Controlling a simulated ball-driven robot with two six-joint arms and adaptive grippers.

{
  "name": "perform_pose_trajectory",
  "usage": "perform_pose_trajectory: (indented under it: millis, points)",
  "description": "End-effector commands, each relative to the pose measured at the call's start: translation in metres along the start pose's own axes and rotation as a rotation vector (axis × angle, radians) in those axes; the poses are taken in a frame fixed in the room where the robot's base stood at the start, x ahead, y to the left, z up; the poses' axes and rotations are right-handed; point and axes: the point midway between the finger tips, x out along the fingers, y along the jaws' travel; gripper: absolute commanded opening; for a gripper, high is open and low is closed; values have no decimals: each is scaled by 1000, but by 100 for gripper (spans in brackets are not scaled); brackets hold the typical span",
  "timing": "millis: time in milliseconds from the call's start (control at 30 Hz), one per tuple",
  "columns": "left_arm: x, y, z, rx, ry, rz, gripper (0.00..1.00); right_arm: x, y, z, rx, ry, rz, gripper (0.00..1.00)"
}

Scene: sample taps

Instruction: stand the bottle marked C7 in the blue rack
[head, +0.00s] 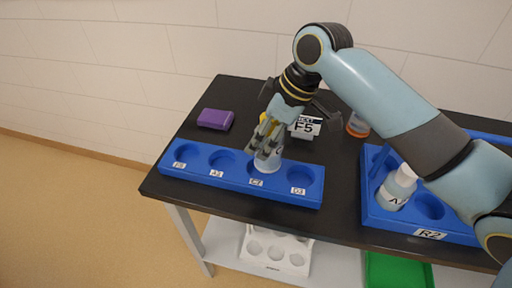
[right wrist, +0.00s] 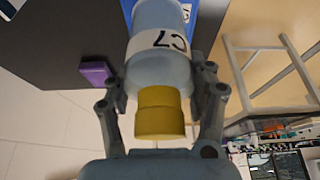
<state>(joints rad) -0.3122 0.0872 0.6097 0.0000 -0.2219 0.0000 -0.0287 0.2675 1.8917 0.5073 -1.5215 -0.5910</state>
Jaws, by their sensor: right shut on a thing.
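The bottle marked C7 (right wrist: 158,68) is pale blue with a white label and a yellow cap (right wrist: 160,112). My right gripper (head: 264,143) is shut on it, with one finger on each side in the right wrist view. In the head view the bottle (head: 268,163) is upright or nearly so, at the third hole of the long blue rack (head: 222,179), behind the C7 tag (head: 256,183). I cannot tell whether its base rests on the hole's floor. The rack's other holes look empty. My left gripper is not in view.
A purple block (head: 215,119) lies behind the rack. Another blue rack (head: 377,217), tagged R2, holds a white-capped bottle (head: 397,187). A white rack (head: 275,252) and green tray (head: 397,271) sit below.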

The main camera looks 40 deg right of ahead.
Motion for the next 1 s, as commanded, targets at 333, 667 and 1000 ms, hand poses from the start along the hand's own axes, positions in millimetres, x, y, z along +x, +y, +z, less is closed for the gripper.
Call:
perform_pose_trajectory:
  millis: [333,667,1000]
  points:
    - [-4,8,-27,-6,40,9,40,36,6,-4,2,-3,-2,7]
    - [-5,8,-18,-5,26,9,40,55,7,3,-1,1,3,7]
    - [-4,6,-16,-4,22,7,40,57,7,5,0,-1,2,72]
